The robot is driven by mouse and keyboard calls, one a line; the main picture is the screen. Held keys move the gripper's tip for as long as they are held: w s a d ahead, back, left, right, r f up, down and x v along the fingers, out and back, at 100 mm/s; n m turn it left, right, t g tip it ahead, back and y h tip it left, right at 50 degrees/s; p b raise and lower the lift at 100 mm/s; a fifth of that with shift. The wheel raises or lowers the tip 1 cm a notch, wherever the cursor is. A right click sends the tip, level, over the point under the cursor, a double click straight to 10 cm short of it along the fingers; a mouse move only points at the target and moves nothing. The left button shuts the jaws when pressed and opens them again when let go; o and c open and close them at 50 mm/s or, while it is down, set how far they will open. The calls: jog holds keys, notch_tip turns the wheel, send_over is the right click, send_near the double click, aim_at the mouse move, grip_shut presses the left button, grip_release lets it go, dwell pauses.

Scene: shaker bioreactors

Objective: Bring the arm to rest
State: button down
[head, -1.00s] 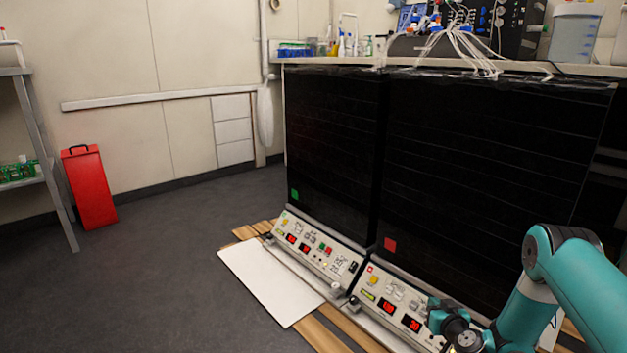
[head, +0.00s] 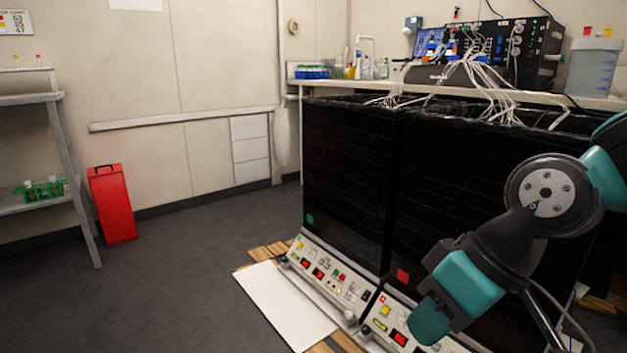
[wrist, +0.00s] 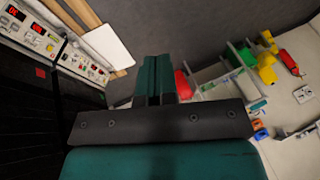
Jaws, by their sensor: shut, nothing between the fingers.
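My arm with its teal and dark grey links fills the right side of the head view. My gripper (head: 429,324) hangs from it, tilted down to the left, in front of the right-hand black shaker bioreactor (head: 450,205). In the wrist view my gripper (wrist: 156,75) has its two teal fingers together, with nothing between them. The left-hand black shaker bioreactor (head: 345,180) stands beside the other one. Part of the right control panel (head: 383,315) is hidden behind my gripper.
A bench (head: 400,85) with tubing and a black control unit (head: 530,50) runs behind the bioreactors. A white board (head: 283,307) lies on the floor before the left panel (head: 325,275). A red box (head: 112,205) stands near a shelf (head: 30,98) at left. Floor between is clear.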

jog(key=s+d+r+g+h+p, duration=0.1)
jog(key=s+d+r+p, duration=0.2)
jog(key=s, duration=0.5)
notch_tip(320, 180, up, 37)
jog(key=p, duration=3.5)
jog(key=shift+w+a+p, duration=0.35)
jog(key=shift+a, duration=0.05)
jog(key=shift+f, duration=0.1)
